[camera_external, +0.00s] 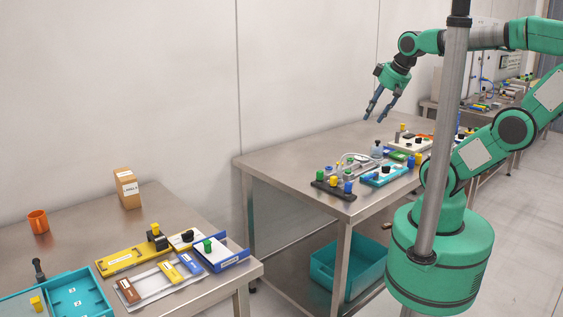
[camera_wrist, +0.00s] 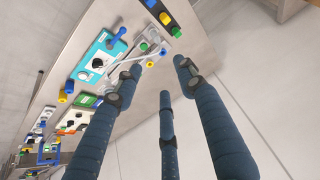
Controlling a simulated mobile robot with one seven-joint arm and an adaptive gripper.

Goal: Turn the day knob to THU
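The knob marked with days cannot be made out; the labels are too small to read. Candidate panels with black knobs are a cyan panel (camera_external: 371,179) on the middle steel table, also in the wrist view (camera_wrist: 87,68), and a white panel (camera_external: 400,144) farther back, also in the wrist view (camera_wrist: 68,122). The wrist view shows the open fingers (camera_wrist: 158,82) above the table.
A black bar with coloured buttons (camera_external: 327,189) is at the middle table's near end. Beside it stands a grey fixture with a looped tube (camera_external: 346,165). A teal bin (camera_external: 322,272) sits below. The left table holds a cardboard box (camera_external: 128,189) and an orange cup (camera_external: 38,222).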

